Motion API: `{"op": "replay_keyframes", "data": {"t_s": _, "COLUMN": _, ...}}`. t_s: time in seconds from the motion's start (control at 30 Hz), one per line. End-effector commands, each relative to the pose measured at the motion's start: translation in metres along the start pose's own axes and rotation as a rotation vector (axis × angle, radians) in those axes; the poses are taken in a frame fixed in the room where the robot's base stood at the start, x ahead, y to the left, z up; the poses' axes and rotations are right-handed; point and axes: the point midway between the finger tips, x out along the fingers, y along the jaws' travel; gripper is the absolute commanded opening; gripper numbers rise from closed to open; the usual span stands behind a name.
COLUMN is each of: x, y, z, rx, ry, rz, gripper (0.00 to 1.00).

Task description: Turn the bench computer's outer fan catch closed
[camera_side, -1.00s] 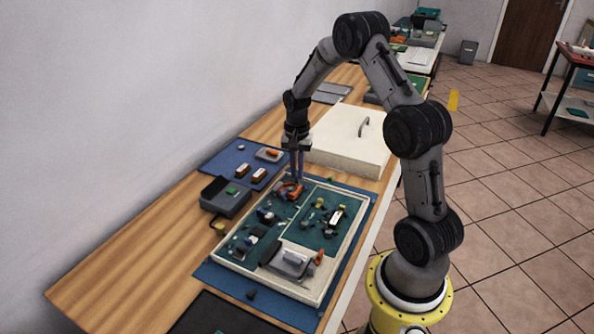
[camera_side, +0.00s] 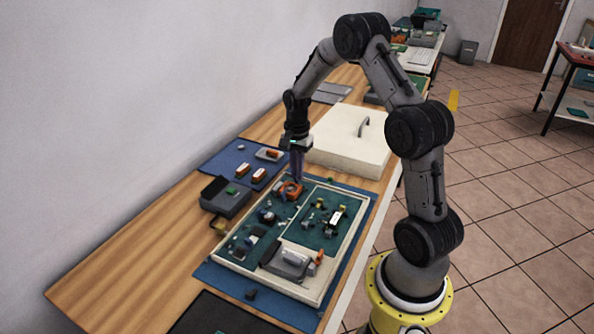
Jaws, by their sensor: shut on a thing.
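The bench computer is an open, cream-rimmed case (camera_side: 347,250) with green boards inside, lying on a blue mat. An orange fan part (camera_side: 289,191) sits at its far left corner. My gripper (camera_side: 298,179) points straight down at the far edge of this fan part. Its fingers are seen edge-on, shut on the small outer fan catch there. The catch itself is too small and too covered by the fingers to make out, so its angle cannot be told.
A cream lid (camera_side: 350,140) with a handle lies just behind the case. A grey box (camera_side: 226,197) stands to its left. A blue mat (camera_side: 240,163) with small parts lies beyond. The wooden bench is clear at front left.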

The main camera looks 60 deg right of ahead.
Motion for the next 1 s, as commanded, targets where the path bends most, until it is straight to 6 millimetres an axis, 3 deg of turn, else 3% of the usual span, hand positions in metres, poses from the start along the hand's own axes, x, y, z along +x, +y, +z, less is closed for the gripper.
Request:
{"op": "replay_keyframes", "data": {"t_s": 0.03, "x": -0.002, "y": -0.001, "z": -0.001, "rx": 0.003, "ry": 0.002, "rz": -0.003, "gripper": 0.00}}
{"op": "replay_keyframes", "data": {"t_s": 0.07, "x": -0.002, "y": -0.001, "z": -0.001, "rx": 0.003, "ry": 0.002, "rz": -0.003, "gripper": 0.15}}
{"op": "replay_keyframes", "data": {"t_s": 0.1, "x": -0.002, "y": -0.001, "z": -0.001, "rx": 0.002, "ry": 0.002, "rz": -0.003, "gripper": 0.22}}
{"op": "replay_keyframes", "data": {"t_s": 0.2, "x": -0.002, "y": 0.000, "z": -0.001, "rx": 0.002, "ry": 0.001, "rz": -0.002, "gripper": 0.40}}
{"op": "replay_keyframes", "data": {"t_s": 0.23, "x": -0.001, "y": 0.000, "z": -0.001, "rx": 0.002, "ry": 0.001, "rz": -0.002, "gripper": 0.41}}
{"op": "replay_keyframes", "data": {"t_s": 0.63, "x": -0.010, "y": -0.001, "z": -0.001, "rx": 0.000, "ry": 0.002, "rz": -0.004, "gripper": 0.41}}
{"op": "replay_keyframes", "data": {"t_s": 0.77, "x": -0.030, "y": -0.001, "z": -0.001, "rx": 0.000, "ry": 0.003, "rz": -0.006, "gripper": 0.41}}
{"op": "replay_keyframes", "data": {"t_s": 1.0, "x": -0.083, "y": -0.001, "z": -0.001, "rx": 0.001, "ry": 0.004, "rz": -0.006, "gripper": 0.41}}
